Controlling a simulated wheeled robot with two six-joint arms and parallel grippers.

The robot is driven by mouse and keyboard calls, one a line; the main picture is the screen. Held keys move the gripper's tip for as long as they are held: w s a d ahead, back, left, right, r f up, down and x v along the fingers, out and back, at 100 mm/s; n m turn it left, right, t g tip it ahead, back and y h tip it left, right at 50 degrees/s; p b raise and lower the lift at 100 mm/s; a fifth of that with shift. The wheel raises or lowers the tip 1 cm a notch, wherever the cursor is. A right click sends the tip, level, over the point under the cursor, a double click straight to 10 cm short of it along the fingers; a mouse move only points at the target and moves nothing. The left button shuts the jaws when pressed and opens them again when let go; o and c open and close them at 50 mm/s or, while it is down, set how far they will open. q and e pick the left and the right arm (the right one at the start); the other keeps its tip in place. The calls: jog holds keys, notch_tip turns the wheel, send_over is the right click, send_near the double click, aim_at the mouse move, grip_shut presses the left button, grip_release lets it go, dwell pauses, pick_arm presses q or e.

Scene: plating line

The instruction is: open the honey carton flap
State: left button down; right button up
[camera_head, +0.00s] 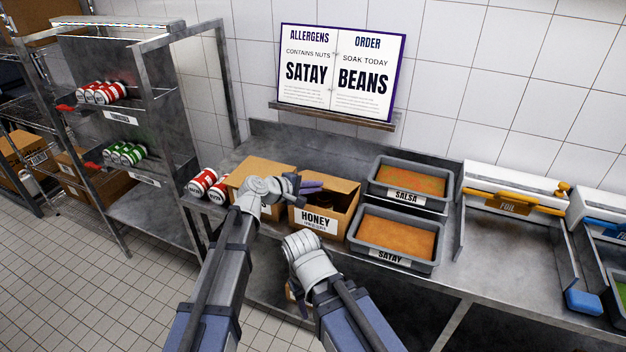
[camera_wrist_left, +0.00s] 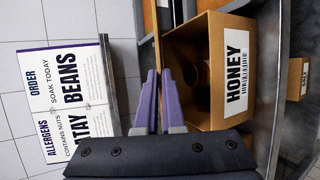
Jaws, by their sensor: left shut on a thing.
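The honey carton (camera_head: 345,218) is a brown box with a white HONEY label, standing on the steel counter. Its top is open in the middle, and a dark round thing shows inside in the left wrist view, where the carton (camera_wrist_left: 215,28) fills the right half. One flap (camera_wrist_left: 157,34) stands up, seen nearly edge-on. My left gripper (camera_head: 314,186) is over the carton's back-left side. Its purple fingers (camera_wrist_left: 158,82) are shut on this flap. My right arm is in front of the carton, but its fingers are hidden.
A second brown carton (camera_head: 262,168) stands just left. Grey tubs of salsa (camera_head: 446,188) and satay (camera_head: 437,262) are close on the right. Red-and-white cans (camera_head: 205,183) lie at the counter's left end. A sign (camera_head: 340,75) stands on a wall ledge behind.

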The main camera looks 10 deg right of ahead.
pick_arm(q)
jog(key=w+d+r+g+y+p, duration=0.1)
jog(key=w+d+r+p, duration=0.3)
jog(key=w+p, duration=0.4)
jog(key=w+d+r+n+g+y+p, duration=0.1)
jog(key=w+d+r+g+y+p, duration=0.1)
jog(key=w+d+r+p, duration=0.3)
jog(key=shift+w+r+g+p, duration=0.4)
jog(key=shift+w+r+p, duration=0.4)
jog(key=shift+w+p, duration=0.6)
jog(key=c, duration=1)
grip_release()
jog(key=shift+s, duration=0.1)
